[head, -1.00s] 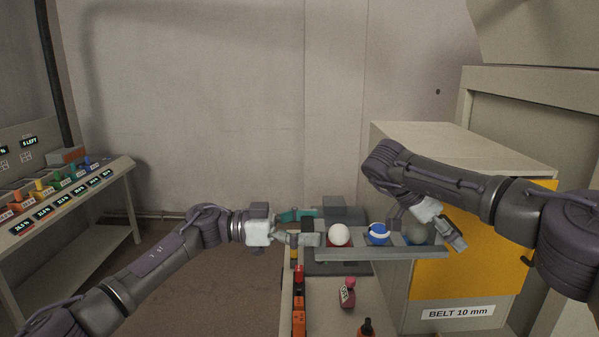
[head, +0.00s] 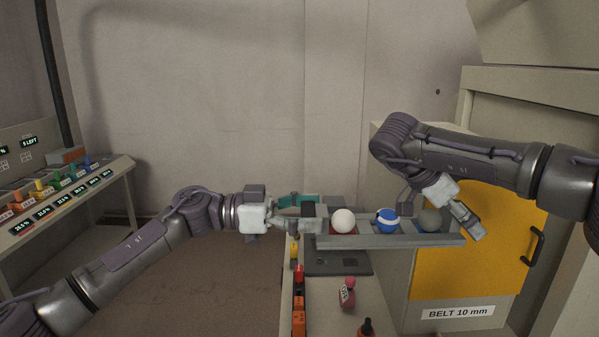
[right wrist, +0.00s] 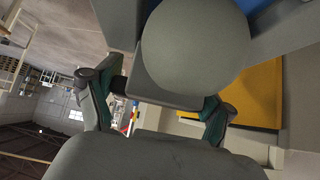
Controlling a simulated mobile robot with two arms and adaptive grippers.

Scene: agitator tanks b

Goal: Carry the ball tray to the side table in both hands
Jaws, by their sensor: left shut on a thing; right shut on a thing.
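The grey ball tray (head: 385,241) is held in the air above a bench in the head view, about level. It carries a white ball (head: 343,221), a blue ball with a white band (head: 386,221) and a grey ball (head: 430,219), each in its own compartment. My left gripper (head: 306,212) is shut on the tray's left end. My right gripper (head: 458,228) is shut on the tray's right end; its fingertips are partly hidden. In the right wrist view, the grey ball (right wrist: 195,45) is close up, with the right gripper's fingers (right wrist: 158,98) around the tray end.
Below the tray is a bench (head: 345,312) with a dark flat device (head: 338,263), a pink bottle (head: 347,292) and a dark bottle (head: 367,328). A yellow-fronted cabinet (head: 470,275) stands at right. A sloped console (head: 70,205) stands at left, with open floor between.

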